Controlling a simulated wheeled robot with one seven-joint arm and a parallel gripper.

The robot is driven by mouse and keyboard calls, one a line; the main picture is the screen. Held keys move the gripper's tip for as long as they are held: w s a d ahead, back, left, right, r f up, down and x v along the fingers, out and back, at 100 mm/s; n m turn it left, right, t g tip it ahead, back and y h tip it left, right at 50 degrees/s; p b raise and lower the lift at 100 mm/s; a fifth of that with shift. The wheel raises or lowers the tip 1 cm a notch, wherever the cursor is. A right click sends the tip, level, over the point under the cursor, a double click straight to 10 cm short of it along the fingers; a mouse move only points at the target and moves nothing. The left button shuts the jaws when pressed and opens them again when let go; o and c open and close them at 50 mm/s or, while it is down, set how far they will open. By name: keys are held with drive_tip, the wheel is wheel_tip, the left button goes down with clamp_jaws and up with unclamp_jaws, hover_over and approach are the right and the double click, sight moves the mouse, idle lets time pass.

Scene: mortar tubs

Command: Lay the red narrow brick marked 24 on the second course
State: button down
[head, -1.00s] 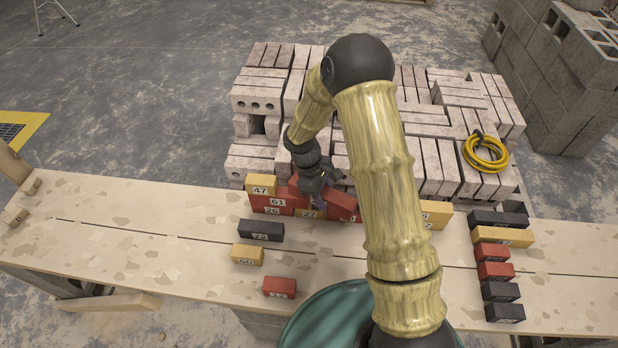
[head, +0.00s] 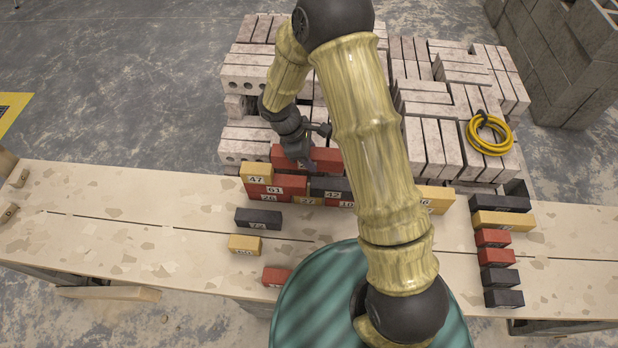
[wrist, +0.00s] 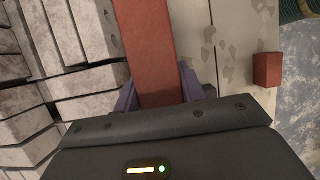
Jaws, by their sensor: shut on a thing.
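My gripper (head: 306,163) is shut on a long red brick (head: 325,158). In the wrist view the red brick (wrist: 146,45) lies between the two purple fingers. No number shows on it. In the head view it appears just above or behind the wall's upper course; I cannot tell its exact height. The wall's lower course shows red 26 (head: 268,198), yellow 27 (head: 307,201) and red 10 (head: 346,204). Above them are yellow 47 (head: 256,178), red 61 (head: 275,189) and dark 42 (head: 331,194). My arm hides the wall's middle right.
A yellow brick (head: 436,205) shows right of my arm. Loose bricks lie in front of the wall, including a dark one (head: 259,225). A column of bricks (head: 497,256) stands at right. Grey block stacks with a yellow cable (head: 489,150) lie behind. The plank's left end is clear.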

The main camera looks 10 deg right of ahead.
drive_tip(key=shift+f, duration=2.6)
drive_tip(key=shift+f+p, duration=0.4)
drive_tip(key=shift+f, duration=1.7)
drive_tip(key=shift+f, duration=0.15)
drive_tip(key=c, duration=0.8)
unclamp_jaws()
drive_tip(key=shift+c, duration=0.2)
